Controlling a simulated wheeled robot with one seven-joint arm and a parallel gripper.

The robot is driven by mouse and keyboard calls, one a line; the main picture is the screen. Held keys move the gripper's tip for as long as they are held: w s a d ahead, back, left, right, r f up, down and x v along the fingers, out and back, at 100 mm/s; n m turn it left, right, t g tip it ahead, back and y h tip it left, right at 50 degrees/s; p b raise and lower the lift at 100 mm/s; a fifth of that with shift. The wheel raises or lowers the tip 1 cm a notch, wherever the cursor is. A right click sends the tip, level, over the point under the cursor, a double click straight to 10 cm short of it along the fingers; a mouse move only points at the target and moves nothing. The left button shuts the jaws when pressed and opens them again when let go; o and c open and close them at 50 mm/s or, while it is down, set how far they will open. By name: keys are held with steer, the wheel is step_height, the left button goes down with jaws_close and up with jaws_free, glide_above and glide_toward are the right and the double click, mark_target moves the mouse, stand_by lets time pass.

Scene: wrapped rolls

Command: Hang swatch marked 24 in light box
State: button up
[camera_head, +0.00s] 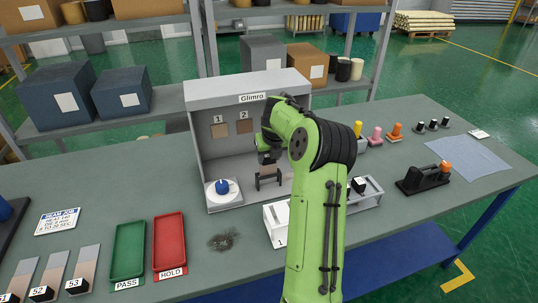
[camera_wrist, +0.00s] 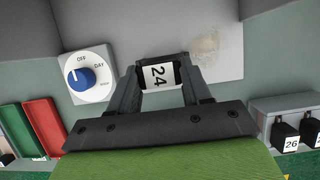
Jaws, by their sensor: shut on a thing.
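My gripper (camera_wrist: 160,78) is shut on the black clip of the swatch marked 24 (camera_wrist: 158,77). In the wrist view the white 24 label faces the camera, turned sideways. In the head view my gripper (camera_head: 268,180) is inside the front of the grey light box (camera_head: 202,160), above its floor; my arm hides the box's right part. Tan pieces under labels 1 (camera_head: 219,131) and 2 (camera_head: 244,127) show on the back wall. A blue dial knob (camera_head: 222,186) stands at the box's front left; it also shows in the wrist view (camera_wrist: 81,77), marked OFF and DAY.
A white holder (camera_head: 277,225) is in front of the box, partly behind my arm. A clip marked 26 (camera_wrist: 291,143) sits in a holder at right in the wrist view. Green PASS (camera_head: 128,252) and red HOLD (camera_head: 170,243) trays lie at left. A dark smudge (camera_head: 223,240) marks the table.

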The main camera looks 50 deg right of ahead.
mark_target(270, 163)
steer(key=shift+f+b, duration=1.95)
steer(key=shift+f, duration=0.35)
steer(key=o, duration=1.1)
steer(key=p+v, duration=0.2)
steer(key=v, duration=1.4)
